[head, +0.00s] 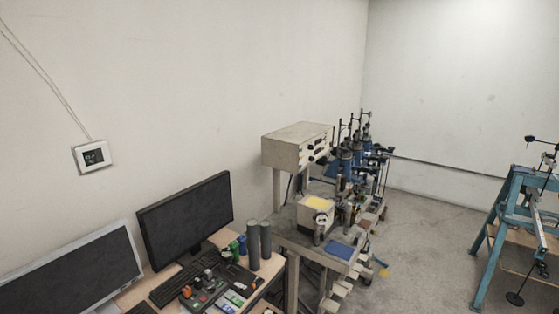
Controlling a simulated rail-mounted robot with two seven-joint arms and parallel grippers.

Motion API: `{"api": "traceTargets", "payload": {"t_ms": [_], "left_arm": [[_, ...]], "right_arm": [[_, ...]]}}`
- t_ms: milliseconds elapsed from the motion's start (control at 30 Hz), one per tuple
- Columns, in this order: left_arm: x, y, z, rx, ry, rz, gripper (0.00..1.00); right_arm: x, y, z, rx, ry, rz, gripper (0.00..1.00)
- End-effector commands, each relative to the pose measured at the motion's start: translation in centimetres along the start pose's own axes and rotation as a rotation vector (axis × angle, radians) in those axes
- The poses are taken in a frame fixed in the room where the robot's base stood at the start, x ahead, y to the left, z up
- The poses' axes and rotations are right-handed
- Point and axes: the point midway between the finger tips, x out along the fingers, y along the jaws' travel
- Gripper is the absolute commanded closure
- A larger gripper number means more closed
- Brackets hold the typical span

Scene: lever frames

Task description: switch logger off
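Nothing in the head view is readably marked as the logger. A small white box (92,156) with a dark face is fixed to the left wall, with a thin cable running up from it; I cannot tell whether it is the logger. A beige instrument box (285,148) with dark knobs on its right face stands raised above the bench in the middle. No switch on either can be made out at this size. Neither of my grippers is in view.
A dark monitor (186,215), a second screen (70,278) and a keyboard (172,288) sit on a desk at the lower left. Two grey cylinders (254,245) stand there. A cluttered bench (285,236) adjoins it. A blue frame (492,258) stands right; the floor (425,240) between is mostly clear.

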Motion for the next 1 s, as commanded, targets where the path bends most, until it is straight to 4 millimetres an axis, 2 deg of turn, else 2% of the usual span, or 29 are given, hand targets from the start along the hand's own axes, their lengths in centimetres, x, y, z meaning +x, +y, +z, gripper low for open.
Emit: {"api": "traceTargets", "payload": {"t_ms": [100,267,833,1000], "left_arm": [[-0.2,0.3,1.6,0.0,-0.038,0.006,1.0],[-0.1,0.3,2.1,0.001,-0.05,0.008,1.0],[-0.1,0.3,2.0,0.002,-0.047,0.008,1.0],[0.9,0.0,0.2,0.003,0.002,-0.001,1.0]], "right_arm": [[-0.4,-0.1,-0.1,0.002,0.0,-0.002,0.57],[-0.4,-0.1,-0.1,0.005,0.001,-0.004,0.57],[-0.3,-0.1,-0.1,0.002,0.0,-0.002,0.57],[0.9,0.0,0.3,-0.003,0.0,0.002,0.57]]}}
